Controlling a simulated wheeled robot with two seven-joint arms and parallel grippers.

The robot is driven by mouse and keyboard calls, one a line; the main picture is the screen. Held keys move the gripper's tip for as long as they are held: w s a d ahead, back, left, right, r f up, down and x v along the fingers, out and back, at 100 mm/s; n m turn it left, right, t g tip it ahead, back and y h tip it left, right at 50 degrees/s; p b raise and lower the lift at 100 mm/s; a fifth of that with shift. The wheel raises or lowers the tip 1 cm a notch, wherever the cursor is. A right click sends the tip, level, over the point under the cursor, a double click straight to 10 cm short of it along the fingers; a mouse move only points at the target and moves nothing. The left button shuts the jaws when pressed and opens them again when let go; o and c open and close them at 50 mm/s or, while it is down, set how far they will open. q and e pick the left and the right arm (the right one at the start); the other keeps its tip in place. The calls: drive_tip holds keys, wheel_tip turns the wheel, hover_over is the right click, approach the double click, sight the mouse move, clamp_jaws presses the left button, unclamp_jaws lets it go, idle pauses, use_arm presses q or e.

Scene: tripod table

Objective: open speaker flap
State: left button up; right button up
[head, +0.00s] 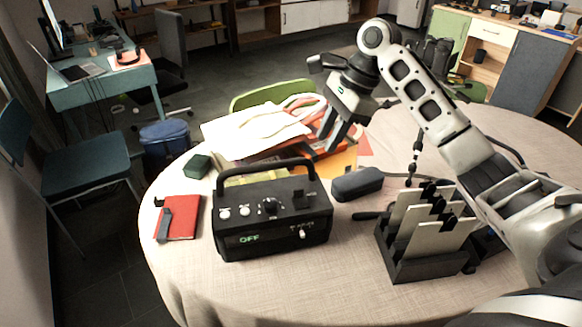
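The speaker (272,239) is a black box with a carry handle, standing on the round table. Its top has two light knobs, a dark dial and small switches, and its front shows a green "OFF" display. I cannot make out a separate flap or whether one is open. My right gripper (329,143) hangs above and behind the speaker's right side, near the papers, apart from the speaker. Its two fingers point down with a gap between them, and it holds nothing I can see. My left gripper is not in view.
A red notebook (185,217) and a dark green box (196,167) are at left. A dark case (357,184) and a black rack with cards (425,262) stand at right. The table's front (330,285) is clear.

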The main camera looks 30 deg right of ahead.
sight(299, 189)
drive_tip(key=shift+m, duration=0.4)
drive_tip(key=x, duration=1.4)
drive_tip(key=shift+w+a, duration=0.1)
clamp_jaws()
